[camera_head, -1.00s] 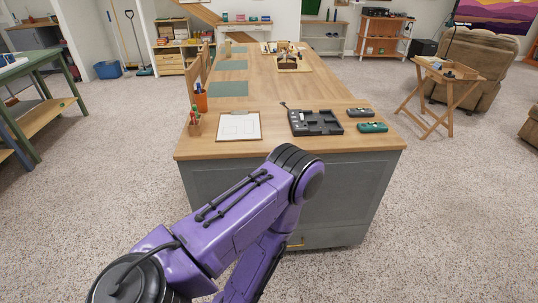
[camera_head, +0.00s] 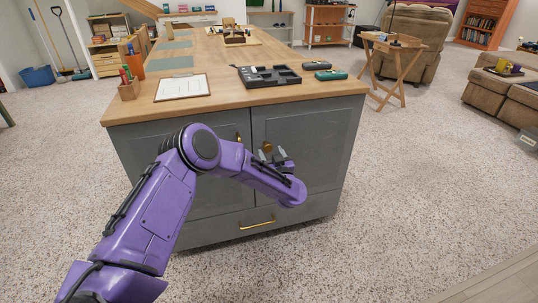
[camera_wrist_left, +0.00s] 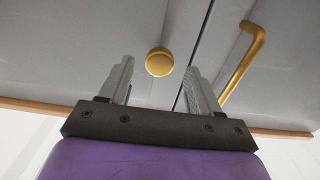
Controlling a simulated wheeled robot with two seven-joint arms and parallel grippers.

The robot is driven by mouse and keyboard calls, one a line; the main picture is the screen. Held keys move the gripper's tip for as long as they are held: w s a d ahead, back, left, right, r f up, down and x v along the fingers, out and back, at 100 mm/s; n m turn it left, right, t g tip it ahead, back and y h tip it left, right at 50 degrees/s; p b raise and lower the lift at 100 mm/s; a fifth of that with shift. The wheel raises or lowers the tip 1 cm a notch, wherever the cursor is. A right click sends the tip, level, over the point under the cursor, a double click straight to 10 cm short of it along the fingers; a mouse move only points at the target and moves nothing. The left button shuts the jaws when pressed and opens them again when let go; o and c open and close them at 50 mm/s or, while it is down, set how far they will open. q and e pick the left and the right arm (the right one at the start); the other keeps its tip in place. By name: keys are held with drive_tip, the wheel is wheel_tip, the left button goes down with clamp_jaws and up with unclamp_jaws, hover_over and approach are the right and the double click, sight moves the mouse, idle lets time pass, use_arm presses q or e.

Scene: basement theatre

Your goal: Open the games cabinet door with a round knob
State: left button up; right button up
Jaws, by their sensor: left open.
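The games cabinet is a grey two-door unit under a wooden top. Its right door (camera_head: 318,137) carries a round brass knob (camera_head: 267,147) near the middle seam, also seen in the left wrist view (camera_wrist_left: 159,62). The left door (camera_head: 160,150) has a brass bar handle (camera_head: 238,137), seen at right in the wrist view (camera_wrist_left: 243,65). Both doors look shut. My left gripper (camera_head: 273,156) is open and empty in front of the knob. In the wrist view the knob appears between the fingertips, apparently ahead of them and untouched. My right gripper is not in view.
A drawer with a brass pull (camera_head: 257,223) lies below the doors. The top holds a clipboard (camera_head: 182,87), a black tray (camera_head: 267,76) and a pen cup (camera_head: 128,90). A folding side table (camera_head: 392,50) stands behind at right. The carpet right of the cabinet is clear.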

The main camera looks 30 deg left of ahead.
use_arm(q)
drive_tip(key=shift+x, duration=1.3)
clamp_jaws()
drive_tip(key=shift+d, duration=0.1)
